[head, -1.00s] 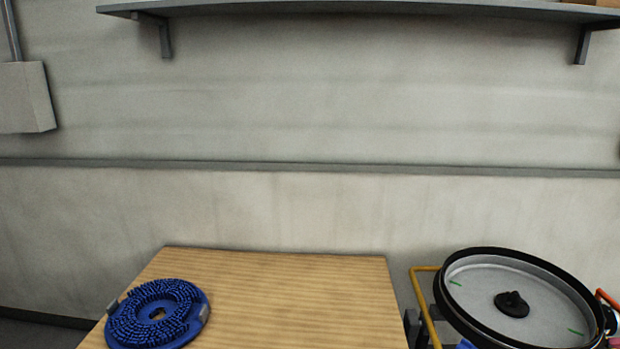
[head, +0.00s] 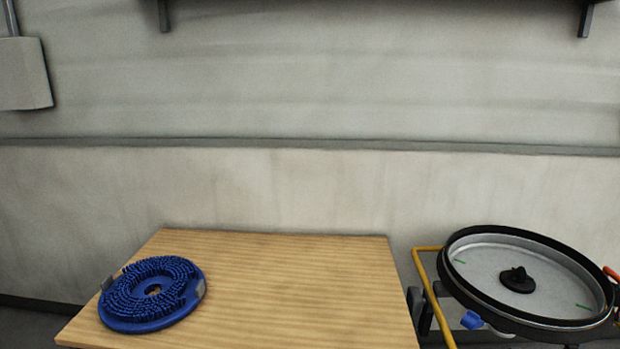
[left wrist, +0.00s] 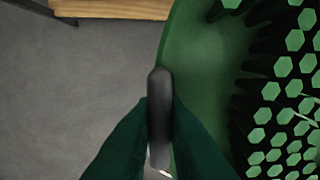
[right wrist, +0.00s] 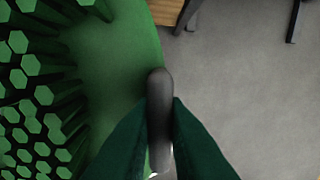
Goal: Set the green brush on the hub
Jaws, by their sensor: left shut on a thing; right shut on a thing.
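The green brush is out of the head view. In the left wrist view the green brush (left wrist: 205,70) fills the right side, with green hexagonal bristle tips and a smooth rim. My left gripper (left wrist: 159,120) is shut on a grey upright tab at its edge. In the right wrist view the green brush (right wrist: 110,65) fills the left side, and my right gripper (right wrist: 160,120) is shut on a like grey tab. The black hub (head: 517,280) sits in the middle of a round grey housing (head: 482,262) with a black rim, at the right. Neither gripper shows in the head view.
A wooden table (head: 290,290) stands in front of the wall. A blue brush (head: 150,295) lies bristles up on its left part; the rest of its top is clear. A yellow tube frame (head: 432,290) stands between the table and the housing. Bare floor (left wrist: 75,100) shows below the brush.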

